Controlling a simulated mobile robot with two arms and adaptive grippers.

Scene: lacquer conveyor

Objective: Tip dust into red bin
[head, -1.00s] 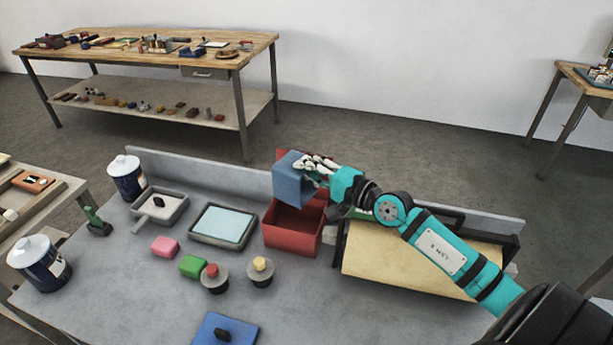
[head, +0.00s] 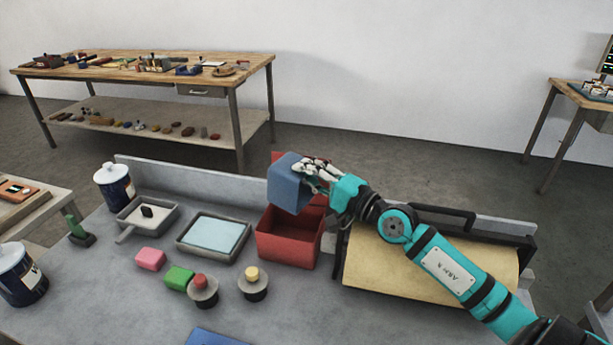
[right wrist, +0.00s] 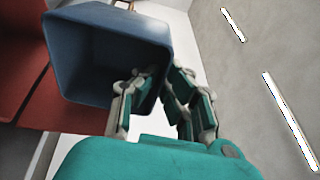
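The red bin (head: 289,240) stands on the grey bench, with its red lid or back panel upright behind it. My right gripper (head: 312,174) is shut on the blue cup (head: 285,184) and holds it above the bin's back part. In the right wrist view the fingers (right wrist: 165,95) grip the cup's wall. There the cup (right wrist: 105,50) is tilted, its open mouth facing the camera, and I see no dust in it. Red surfaces of the bin (right wrist: 25,75) show beside it. My left gripper is not in view.
Left of the bin are a tray with a pale blue pad (head: 214,236), a grey tray (head: 147,214), pink and green blocks, and two knobbed round pieces (head: 253,283). A black-framed tan panel (head: 430,270) lies right of the bin. Paint cans (head: 115,186) stand at the left.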

